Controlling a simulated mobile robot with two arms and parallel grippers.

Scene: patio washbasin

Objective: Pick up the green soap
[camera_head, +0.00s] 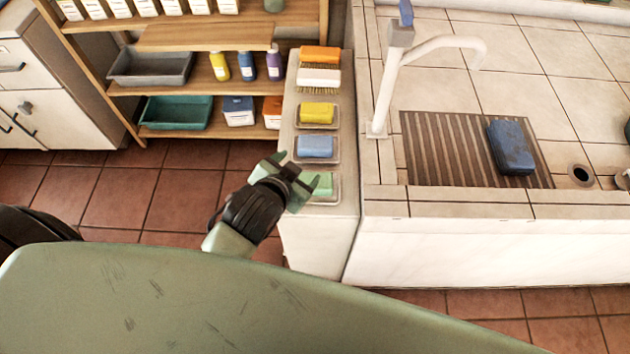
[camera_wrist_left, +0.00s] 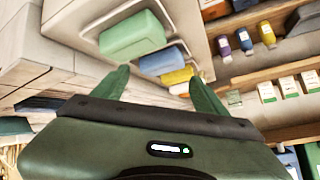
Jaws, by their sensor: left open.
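The green soap (camera_head: 321,183) lies in a clear dish (camera_head: 325,200) at the near end of a narrow white ledge. It also shows in the left wrist view (camera_wrist_left: 132,36), ahead of the fingers. My left gripper (camera_head: 297,172) is open and empty, just left of the green soap in the head view, and partly covers it. In the wrist view its fingers (camera_wrist_left: 160,85) point toward the soap with a gap between them and it. My right gripper is not seen.
A blue soap (camera_head: 315,147) and a yellow soap (camera_head: 317,112) sit in dishes behind the green one. Brushes (camera_head: 319,78) lie at the far end. The tiled washbasin (camera_head: 440,195) with a tap (camera_head: 385,95) stands right; a wooden shelf (camera_head: 205,35) stands back left.

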